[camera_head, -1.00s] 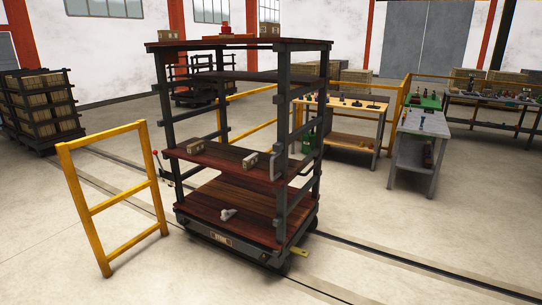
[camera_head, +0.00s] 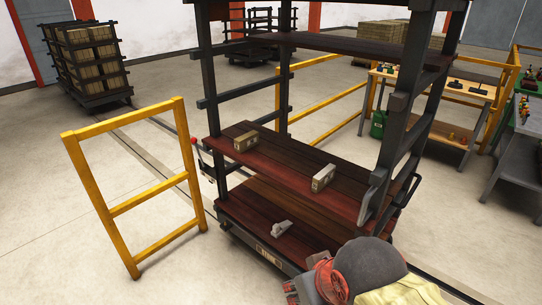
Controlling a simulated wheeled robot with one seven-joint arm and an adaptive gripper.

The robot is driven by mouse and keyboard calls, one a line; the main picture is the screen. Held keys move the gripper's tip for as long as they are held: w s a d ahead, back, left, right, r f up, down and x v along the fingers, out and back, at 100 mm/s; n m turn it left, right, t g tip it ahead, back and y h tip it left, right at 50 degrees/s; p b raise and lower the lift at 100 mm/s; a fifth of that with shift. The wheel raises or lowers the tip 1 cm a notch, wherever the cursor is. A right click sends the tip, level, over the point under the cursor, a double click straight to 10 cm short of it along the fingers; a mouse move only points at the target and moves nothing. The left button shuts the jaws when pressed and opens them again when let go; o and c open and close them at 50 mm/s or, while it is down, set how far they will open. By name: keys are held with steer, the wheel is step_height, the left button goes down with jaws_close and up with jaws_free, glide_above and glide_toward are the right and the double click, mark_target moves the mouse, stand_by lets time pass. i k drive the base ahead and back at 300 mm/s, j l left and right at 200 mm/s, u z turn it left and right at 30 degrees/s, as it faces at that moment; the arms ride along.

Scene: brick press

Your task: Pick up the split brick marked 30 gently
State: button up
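Two pale bricks lie on the cart's middle shelf. The left brick (camera_head: 246,142) is near the shelf's left side. The right brick (camera_head: 323,178) is nearer the front edge and has dark marks on its face. The marks are too small to read, so I cannot tell which brick bears 30. A small light grey object (camera_head: 281,228) lies on the lower deck. Part of my arm, red, grey and yellow, shows at the bottom edge, right of centre. I cannot make out any gripper fingers there. Both bricks stand clear of my arm.
Dark posts and side rails of the cart (camera_head: 213,115) frame the shelves. A yellow barrier (camera_head: 140,200) stands at the left. Another yellow rail runs behind the cart. Workbenches (camera_head: 420,95) stand at the right. The floor at front left is clear.

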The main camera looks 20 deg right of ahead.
mark_target(321, 180)
steer(key=i+u, duration=0.15)
steer(key=i, duration=1)
steer(key=i+z, duration=0.25)
steer(key=z, duration=0.15)
steer(key=i+z, duration=0.25)
steer(key=z, duration=0.2)
steer(key=i+j+z, duration=0.1)
steer(key=z, duration=0.3)
steer(key=i+j+z, duration=0.25)
steer(key=z, duration=0.2)
steer(key=i, duration=0.05)
